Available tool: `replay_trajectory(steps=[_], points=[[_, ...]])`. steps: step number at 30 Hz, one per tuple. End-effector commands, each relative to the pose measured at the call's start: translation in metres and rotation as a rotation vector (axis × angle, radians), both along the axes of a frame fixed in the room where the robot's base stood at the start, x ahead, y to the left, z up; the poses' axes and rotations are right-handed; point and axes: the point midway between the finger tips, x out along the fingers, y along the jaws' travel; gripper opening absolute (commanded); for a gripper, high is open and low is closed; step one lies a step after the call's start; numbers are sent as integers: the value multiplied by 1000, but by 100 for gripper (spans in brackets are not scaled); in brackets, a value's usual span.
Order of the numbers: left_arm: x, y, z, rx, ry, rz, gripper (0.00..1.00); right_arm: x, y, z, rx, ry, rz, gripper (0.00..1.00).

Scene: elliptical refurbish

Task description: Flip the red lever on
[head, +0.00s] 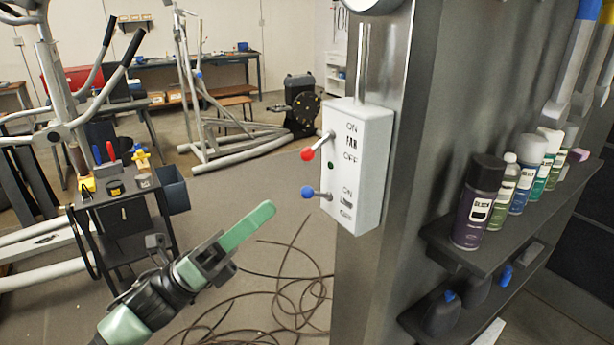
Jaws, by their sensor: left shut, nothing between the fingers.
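A white switch box (367,165) is fixed to a metal post. The red lever (308,154) sticks out from its left side near the upper labels "ON", "FAN" and "OFF". Its red knob hangs lower than the point where its metal rod meets the box. A blue lever (308,192) sticks out below it, near a second set of labels. My left gripper (266,211) is shut and empty, with pale green fingers pointing up and right. In the picture it is below and left of both levers, apart from them. My right gripper is not in view.
The metal post (408,200) stands right of centre. Shelves (500,245) on the right hold several spray cans and bottles. A dark tool cart (125,215) stands at left. Coiled cable (285,290) lies on the floor. Exercise machine frames stand behind.

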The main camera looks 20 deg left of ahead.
Motion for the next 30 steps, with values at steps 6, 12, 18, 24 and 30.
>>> replay_trajectory(steps=[6,12,18,24,30], points=[[9,-12,16,-2,-3,-1,0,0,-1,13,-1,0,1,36],[27,-36,40,-2,-1,-1,0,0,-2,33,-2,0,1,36],[42,-56,55,-3,2,0,0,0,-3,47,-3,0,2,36],[47,-64,60,-2,2,0,0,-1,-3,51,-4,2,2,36],[48,-65,59,-2,2,1,0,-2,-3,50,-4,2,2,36]])
